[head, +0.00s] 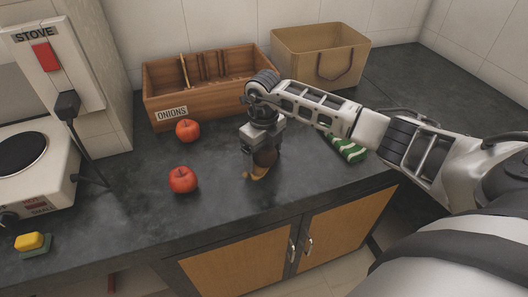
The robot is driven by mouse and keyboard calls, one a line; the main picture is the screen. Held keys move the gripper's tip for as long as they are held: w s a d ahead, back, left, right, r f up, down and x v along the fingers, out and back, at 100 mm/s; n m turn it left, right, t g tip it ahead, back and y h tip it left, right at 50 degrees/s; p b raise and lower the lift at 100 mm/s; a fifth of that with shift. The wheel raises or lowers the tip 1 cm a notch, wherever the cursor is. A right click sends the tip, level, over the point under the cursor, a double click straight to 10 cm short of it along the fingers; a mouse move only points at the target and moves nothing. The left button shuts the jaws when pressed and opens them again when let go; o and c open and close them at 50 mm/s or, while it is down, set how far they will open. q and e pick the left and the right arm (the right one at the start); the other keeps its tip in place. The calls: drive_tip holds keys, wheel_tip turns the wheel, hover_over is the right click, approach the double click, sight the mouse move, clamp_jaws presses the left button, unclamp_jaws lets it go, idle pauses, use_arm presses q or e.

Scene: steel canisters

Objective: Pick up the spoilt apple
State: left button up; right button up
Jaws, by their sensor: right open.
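A dark brown apple (267,157), the spoilt one by its colour, is on the dark counter (215,205) near its middle. My right gripper (255,170) points down at the apple with its jaws open. Its fingers hide part of the apple, and I cannot tell whether they touch it. Two red apples lie to the left: one (183,179) nearer the front edge, one (187,130) by the wooden box. My left gripper is not in view.
A yellow-brown patch or scrap (257,174) lies by the brown apple. Behind are a wooden ONIONS box (171,114) and a tan bag (310,62). A green-striped cloth (348,148) lies right, a stove (38,165) and yellow sponge (30,241) left.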

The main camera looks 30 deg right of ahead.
drive_tip(key=c, duration=1.1)
drive_tip(key=shift+c, duration=0.2)
